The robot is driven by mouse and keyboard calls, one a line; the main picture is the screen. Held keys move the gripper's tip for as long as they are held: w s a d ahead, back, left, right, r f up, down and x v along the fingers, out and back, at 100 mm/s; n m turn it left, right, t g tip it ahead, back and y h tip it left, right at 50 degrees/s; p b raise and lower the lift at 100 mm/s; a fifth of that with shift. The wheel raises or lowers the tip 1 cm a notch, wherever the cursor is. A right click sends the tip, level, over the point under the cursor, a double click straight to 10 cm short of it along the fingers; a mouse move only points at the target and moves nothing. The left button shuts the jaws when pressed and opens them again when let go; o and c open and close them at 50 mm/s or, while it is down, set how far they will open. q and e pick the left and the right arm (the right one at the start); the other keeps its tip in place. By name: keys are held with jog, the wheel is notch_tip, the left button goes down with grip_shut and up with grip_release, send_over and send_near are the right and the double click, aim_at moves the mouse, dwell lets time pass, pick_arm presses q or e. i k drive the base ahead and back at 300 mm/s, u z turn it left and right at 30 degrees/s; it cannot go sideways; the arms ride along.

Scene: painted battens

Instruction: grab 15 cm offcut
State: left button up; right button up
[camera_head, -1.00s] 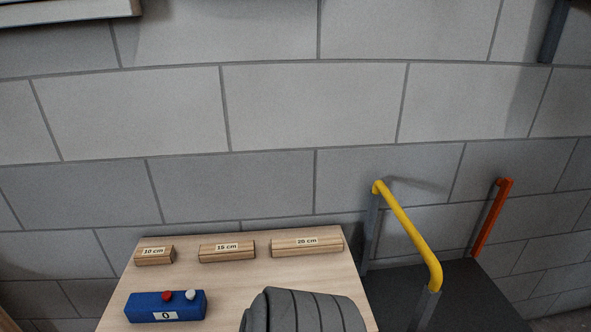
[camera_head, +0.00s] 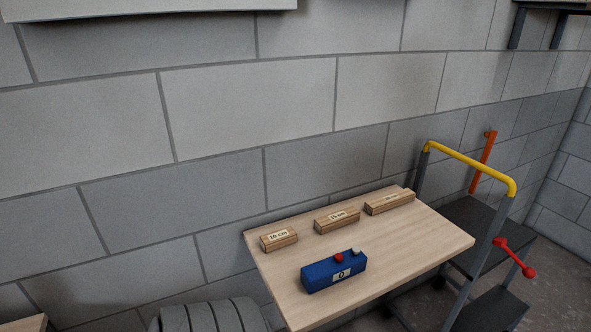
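The 15 cm offcut (camera_head: 337,220) is a wooden block with a white label. It lies in the middle of a row of three on the light wooden table (camera_head: 400,254). The 10 cm offcut (camera_head: 278,239) lies to its left, and a longer offcut (camera_head: 390,200) lies to its right with a label too small to read now. Neither of my grippers is in view.
A blue box (camera_head: 333,272) with a red and a white knob and a "0" label sits in front of the offcuts. A dark cart with a yellow handle (camera_head: 470,163) and a red lever (camera_head: 516,256) stands right of the table. A block wall is behind.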

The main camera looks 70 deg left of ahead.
aim_at(327, 223)
jog(key=k, duration=0.35)
jog(key=u, duration=0.85)
